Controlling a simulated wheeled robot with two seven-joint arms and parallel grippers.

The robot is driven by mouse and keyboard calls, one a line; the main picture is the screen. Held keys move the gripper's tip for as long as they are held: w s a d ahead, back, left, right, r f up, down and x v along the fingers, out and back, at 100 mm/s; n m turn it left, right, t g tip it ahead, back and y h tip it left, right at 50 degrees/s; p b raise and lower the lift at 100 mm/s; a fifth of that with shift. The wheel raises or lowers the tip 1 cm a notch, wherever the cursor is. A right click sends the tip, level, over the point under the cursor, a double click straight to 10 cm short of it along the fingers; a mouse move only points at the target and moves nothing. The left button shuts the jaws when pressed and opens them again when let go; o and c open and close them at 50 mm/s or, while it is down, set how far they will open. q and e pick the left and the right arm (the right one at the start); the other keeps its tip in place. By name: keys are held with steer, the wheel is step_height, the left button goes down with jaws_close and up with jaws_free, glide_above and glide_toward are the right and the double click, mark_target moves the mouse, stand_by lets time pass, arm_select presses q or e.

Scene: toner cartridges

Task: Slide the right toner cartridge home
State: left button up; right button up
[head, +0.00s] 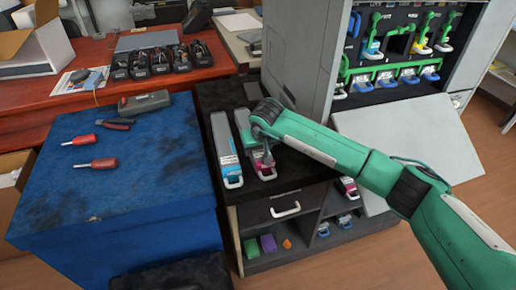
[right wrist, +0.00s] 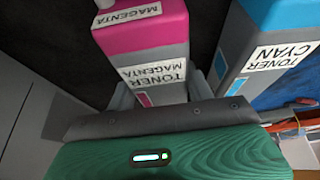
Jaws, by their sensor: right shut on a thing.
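A grey toner cartridge with a magenta end, the magenta cartridge (head: 267,172), lies on the black-topped cabinet in the head view. In the right wrist view the magenta cartridge (right wrist: 143,36) shows its "TONER MAGENTA" label. My right gripper (head: 261,150) is shut on it, with a finger on each side in the right wrist view (right wrist: 160,92). The cyan cartridge (head: 222,145) lies parallel to its left; it also shows in the right wrist view (right wrist: 262,45). The open printer (head: 412,72) at upper right has a dark gap between its cyan and yellow cartridges. My left gripper is out of view.
The printer's side panel (head: 305,50) rises just behind the cartridges. Its open flap (head: 400,135) extends below the bays. A blue bench (head: 120,185) with red screwdrivers (head: 97,163) stands at left. Low shelves (head: 300,235) hold more cartridges and small coloured objects.

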step_height(320, 180, up, 2)
steer(key=shift+w+r+p, duration=0.1)
steer(key=shift+p, duration=0.35)
steer(key=shift+r+p, duration=0.8)
steer(key=shift+r, duration=1.65)
